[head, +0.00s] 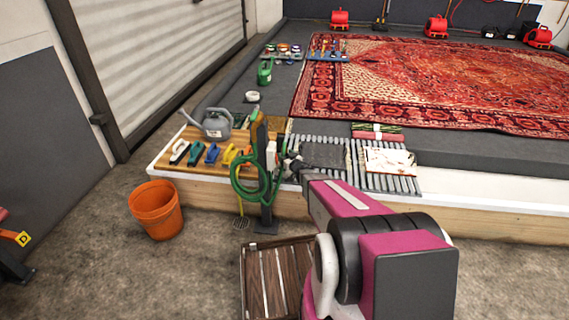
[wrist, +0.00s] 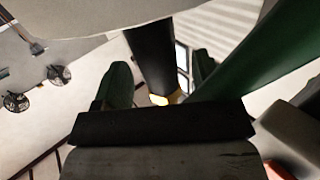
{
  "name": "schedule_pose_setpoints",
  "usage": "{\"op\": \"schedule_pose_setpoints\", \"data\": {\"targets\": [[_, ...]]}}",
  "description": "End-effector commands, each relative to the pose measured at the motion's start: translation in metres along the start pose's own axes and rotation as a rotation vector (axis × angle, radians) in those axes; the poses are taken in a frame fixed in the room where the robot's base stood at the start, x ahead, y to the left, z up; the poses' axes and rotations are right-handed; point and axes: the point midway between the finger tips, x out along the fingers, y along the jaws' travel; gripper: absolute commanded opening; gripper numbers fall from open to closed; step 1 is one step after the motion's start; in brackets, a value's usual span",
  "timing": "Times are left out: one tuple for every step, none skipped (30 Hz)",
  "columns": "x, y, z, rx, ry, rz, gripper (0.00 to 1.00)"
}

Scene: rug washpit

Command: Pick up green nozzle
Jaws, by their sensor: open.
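A green hose (head: 236,181) hangs in loops on a dark upright post (head: 267,205) at the front edge of the platform. I cannot clearly single out the green nozzle in the head view. My gripper (head: 287,163) is beside the post, small and partly hidden by my arm. In the wrist view my gripper (wrist: 160,76) is open, its two dark green fingers apart. A black upright piece (wrist: 150,52) shows between and beyond them, with a small yellow-gold part at its lower end. A thick green length (wrist: 250,50) slants close past the right finger. I cannot tell whether anything touches the fingers.
A wooden board (head: 168,167) holds brushes and a grey watering can (head: 216,123), left of the post. An orange bucket (head: 156,211) and a slatted wooden crate (head: 253,275) stand on the floor. Grey slatted racks (head: 337,181) lie right of the post. A red rug (head: 400,80) covers the platform behind.

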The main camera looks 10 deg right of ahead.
Motion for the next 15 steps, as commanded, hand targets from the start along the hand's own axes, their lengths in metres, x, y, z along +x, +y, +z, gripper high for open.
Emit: {"op": "schedule_pose_setpoints", "data": {"targets": [[0.0085, 0.0002, 0.0008, -0.001, 0.001, -0.001, 0.65], [0.0107, 0.0000, 0.0006, -0.001, 0.001, -0.001, 0.65], [0.0124, -0.0002, 0.0004, 0.000, 0.001, -0.001, 0.65], [0.0128, -0.0003, 0.0002, 0.000, 0.001, -0.001, 0.65], [0.0128, -0.0004, 0.0001, 0.000, 0.000, -0.001, 0.65], [0.0124, -0.0004, -0.0001, 0.000, 0.000, 0.000, 0.65], [0.0121, -0.0005, -0.0001, 0.000, 0.000, 0.000, 0.65], [0.0120, -0.0004, -0.0002, 0.000, 0.000, 0.000, 0.65], [0.0119, -0.0004, -0.0001, 0.000, 0.000, 0.000, 0.65], [0.0118, -0.0004, -0.0001, 0.000, 0.000, 0.000, 0.59], [0.0118, -0.0004, -0.0001, 0.000, 0.000, 0.000, 0.49], [0.0118, -0.0004, -0.0001, 0.000, 0.000, 0.000, 0.36], [0.0118, -0.0003, -0.0001, 0.000, 0.000, 0.000, 0.26], [0.0117, -0.0004, 0.0000, 0.000, 0.000, 0.000, 0.16], [0.0117, -0.0003, 0.0000, 0.000, 0.000, 0.000, 0.13]]}}
